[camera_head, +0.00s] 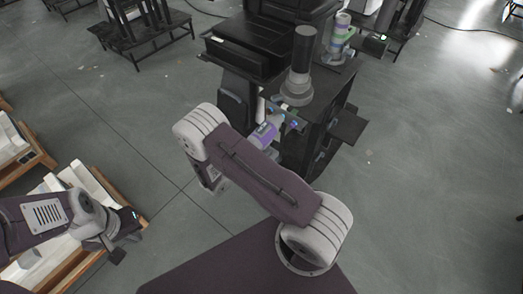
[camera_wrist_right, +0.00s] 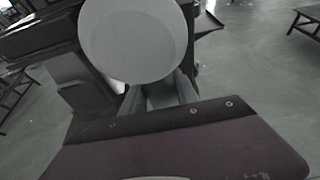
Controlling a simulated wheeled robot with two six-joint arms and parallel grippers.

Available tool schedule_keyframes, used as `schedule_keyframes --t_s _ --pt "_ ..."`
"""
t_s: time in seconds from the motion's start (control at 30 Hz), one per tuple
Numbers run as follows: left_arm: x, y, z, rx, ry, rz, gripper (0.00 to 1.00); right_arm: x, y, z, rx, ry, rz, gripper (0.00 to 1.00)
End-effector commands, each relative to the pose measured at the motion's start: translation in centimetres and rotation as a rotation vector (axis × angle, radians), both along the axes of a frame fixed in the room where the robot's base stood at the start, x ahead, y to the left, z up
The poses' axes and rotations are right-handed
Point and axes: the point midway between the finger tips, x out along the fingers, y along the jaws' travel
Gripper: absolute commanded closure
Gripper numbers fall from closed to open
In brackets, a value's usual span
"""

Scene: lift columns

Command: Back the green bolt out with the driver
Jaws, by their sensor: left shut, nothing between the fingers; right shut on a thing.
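The driver (camera_head: 302,60) stands upright in the head view, with a dark cylindrical handle above a wide grey collar. In the right wrist view a large round grey face, which looks like the driver's end (camera_wrist_right: 135,42), fills the upper middle. My right gripper (camera_wrist_right: 158,92) is shut on the driver, its fingers just below that face. In the head view my right forearm mostly hides this gripper. My left gripper (camera_head: 124,236) is shut and empty at the lower left, far from the driver. I cannot make out the green bolt with certainty; the driver's lower end is hidden.
A black cabinet (camera_head: 262,40) stands behind and beside the driver, with a flat side shelf (camera_head: 349,124) at right. Wooden-framed pale crates (camera_head: 92,190) lie near my left arm. Open floor lies to the right.

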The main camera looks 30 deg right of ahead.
Motion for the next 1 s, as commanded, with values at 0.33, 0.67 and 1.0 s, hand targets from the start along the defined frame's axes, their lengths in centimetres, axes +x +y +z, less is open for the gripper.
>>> schedule_keyframes --t_s 0.33,0.67,1.0 --pt "0.0 0.0 0.1 0.0 0.0 0.0 1.0 0.0 -0.1 0.3 -0.008 -0.005 -0.003 1.0" --pt "0.0 0.0 0.1 0.0 0.0 0.0 1.0 -0.1 0.2 0.3 -0.007 -0.006 -0.004 1.0" --pt "0.0 0.0 0.1 0.0 0.0 0.0 1.0 -0.5 1.5 0.2 -0.005 -0.003 0.0 1.0"
